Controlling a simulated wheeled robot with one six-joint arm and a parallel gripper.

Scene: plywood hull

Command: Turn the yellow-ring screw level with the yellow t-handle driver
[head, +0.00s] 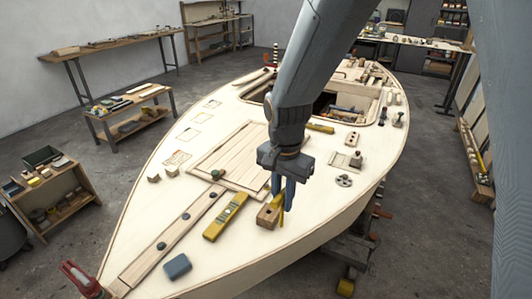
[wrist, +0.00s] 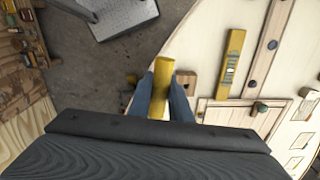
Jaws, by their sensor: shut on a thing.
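My gripper (head: 283,190) is over the hull's right side, its blue fingers pointing down. It is shut on the yellow t-handle driver (head: 282,217), whose shaft end shows below the fingers. In the wrist view, the driver's thick yellow bar (wrist: 161,85) sits between both fingers. A wooden block (head: 266,216) stands on the deck right beside the driver; I cannot tell whether the driver is still in it or clear of it. The block also shows partly behind the right finger in the wrist view (wrist: 190,78). I cannot make out a yellow-ring screw in either view.
A yellow spirit level (head: 225,216) lies left of the block, near a plank with several dark round knobs (head: 186,216). A blue-grey box (head: 177,266) lies nearer. A grey wheel-like part (head: 344,181) and a small wooden piece (head: 351,139) lie to the right.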

